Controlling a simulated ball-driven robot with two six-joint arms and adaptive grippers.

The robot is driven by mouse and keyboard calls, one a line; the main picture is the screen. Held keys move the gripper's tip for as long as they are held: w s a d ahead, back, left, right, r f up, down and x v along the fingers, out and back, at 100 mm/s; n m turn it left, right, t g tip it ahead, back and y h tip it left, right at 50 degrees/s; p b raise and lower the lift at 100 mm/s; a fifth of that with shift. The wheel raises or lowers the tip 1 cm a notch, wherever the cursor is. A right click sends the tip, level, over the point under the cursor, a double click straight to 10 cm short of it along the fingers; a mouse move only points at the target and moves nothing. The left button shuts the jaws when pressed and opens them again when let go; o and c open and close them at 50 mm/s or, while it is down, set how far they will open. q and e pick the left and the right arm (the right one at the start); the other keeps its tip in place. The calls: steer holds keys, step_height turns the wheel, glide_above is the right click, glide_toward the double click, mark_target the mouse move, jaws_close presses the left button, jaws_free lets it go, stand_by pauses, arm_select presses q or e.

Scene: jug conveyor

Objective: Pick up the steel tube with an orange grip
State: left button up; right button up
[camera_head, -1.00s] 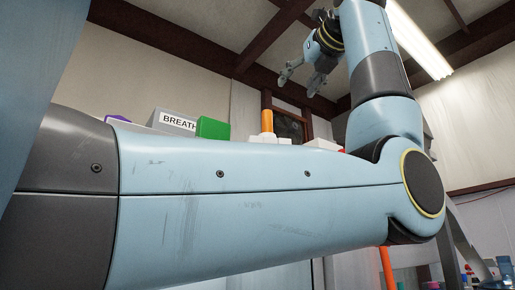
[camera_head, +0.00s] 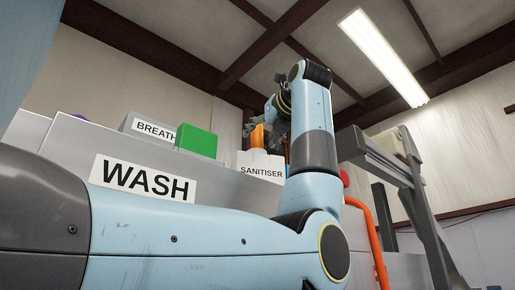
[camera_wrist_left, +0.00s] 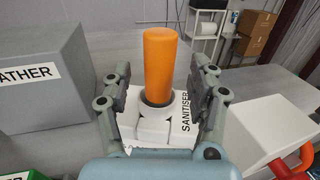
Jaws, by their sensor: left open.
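The orange grip (camera_wrist_left: 160,62) stands upright in a dark round collar on top of a white block labelled SANITISER (camera_wrist_left: 187,118). Its steel part is hidden in the wrist view. My left gripper (camera_head: 278,116) is beside the grip in the head view. In the left wrist view my left gripper (camera_wrist_left: 160,76) is open, with one finger on each side of the orange grip and visible gaps between. My right gripper is not in view.
A green block (camera_head: 197,141) and a grey box marked BREATH (camera_head: 150,127) stand left of the SANITISER block. A WASH label (camera_head: 143,180) is on the grey housing. A white box (camera_wrist_left: 262,130) with a red-orange pipe (camera_wrist_left: 301,158) is at the right in the wrist view.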

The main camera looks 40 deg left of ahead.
arm_select(q)
steer(key=x, duration=0.3)
steer(key=shift+s, duration=0.1)
steer(key=shift+d, duration=0.2)
steer(key=shift+c, duration=1.2)
jaws_close()
